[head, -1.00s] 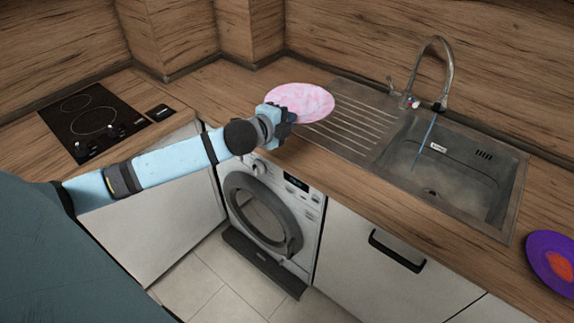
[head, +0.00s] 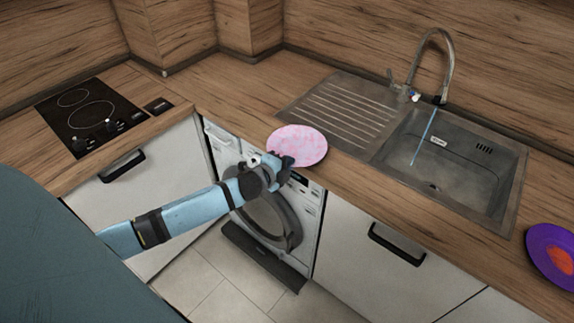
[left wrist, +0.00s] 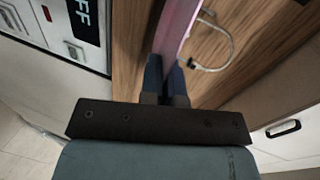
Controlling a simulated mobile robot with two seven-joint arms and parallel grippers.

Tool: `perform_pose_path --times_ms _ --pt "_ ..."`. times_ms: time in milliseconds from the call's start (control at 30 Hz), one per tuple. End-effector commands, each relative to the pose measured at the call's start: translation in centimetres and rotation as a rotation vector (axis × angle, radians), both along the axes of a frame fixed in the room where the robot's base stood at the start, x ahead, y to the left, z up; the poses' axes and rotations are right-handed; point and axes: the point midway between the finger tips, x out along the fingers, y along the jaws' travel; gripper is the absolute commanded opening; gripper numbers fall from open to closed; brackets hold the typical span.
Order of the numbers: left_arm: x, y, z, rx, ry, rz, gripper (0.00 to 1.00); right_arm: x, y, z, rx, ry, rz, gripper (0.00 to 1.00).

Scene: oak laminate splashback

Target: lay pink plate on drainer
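The pink plate (head: 298,144) is round and mottled pink and white. In the head view it is in front of the drainer, over the counter's front edge above the washing machine. My left gripper (head: 287,161) is shut on its near left rim. In the left wrist view the plate (left wrist: 178,30) shows nearly edge-on, running up from between the dark fingers (left wrist: 167,82). The drainer (head: 345,112) is the ribbed metal board left of the sink basin, and it is bare. My right gripper is not in view.
The sink basin (head: 440,160) with a tall curved tap (head: 448,65) is right of the drainer. A purple plate (head: 540,245) with an orange patch lies on the counter at far right. A black hob (head: 88,115) is at left. The counter left of the drainer is clear.

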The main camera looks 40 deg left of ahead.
Motion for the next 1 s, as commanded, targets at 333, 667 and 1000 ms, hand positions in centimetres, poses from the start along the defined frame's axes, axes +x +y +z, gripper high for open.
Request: perform_pose_path --times_ms 333,667,1000 --pt "0.0 0.0 -0.8 -0.001 -0.002 -0.002 0.0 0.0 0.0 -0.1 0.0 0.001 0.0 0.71" --pt "0.0 0.0 -1.0 0.0 0.0 -0.001 0.28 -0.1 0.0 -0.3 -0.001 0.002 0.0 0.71" --pt "-1.6 0.1 -0.5 0.0 0.001 -0.002 0.28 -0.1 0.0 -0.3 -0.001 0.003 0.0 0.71"
